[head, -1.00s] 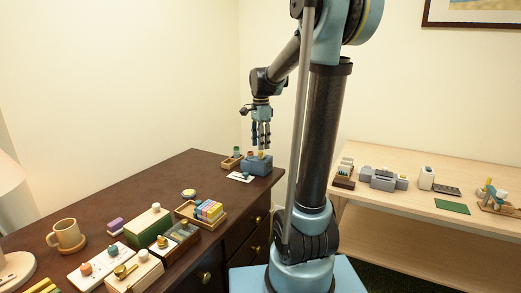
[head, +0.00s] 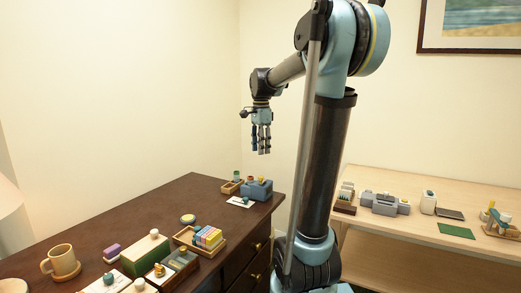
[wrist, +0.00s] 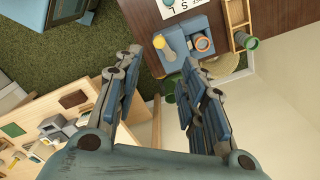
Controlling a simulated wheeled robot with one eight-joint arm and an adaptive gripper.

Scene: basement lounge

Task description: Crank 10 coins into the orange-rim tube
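A blue-grey coin box (head: 257,190) stands at the far right end of the dark desk, and it also shows in the wrist view (wrist: 191,28). A yellow-ended part, seemingly its crank (wrist: 162,42), sticks out of it. The orange-rim tube (wrist: 204,43) stands open end up beside the crank. A green-rim tube (wrist: 251,43) stands in a wooden tray (wrist: 237,14) to the right. My gripper (head: 262,151) hangs above the box, fingers down, clear of it. In the wrist view my gripper (wrist: 162,58) has its fingers apart with nothing between them.
A lettered white card (head: 240,202) lies beside the box. Nearer on the desk (head: 120,208) are a tray of coloured blocks (head: 207,236), a green box (head: 146,252) and a mug (head: 63,262). A light wooden table (head: 440,187) with several small items stands at right.

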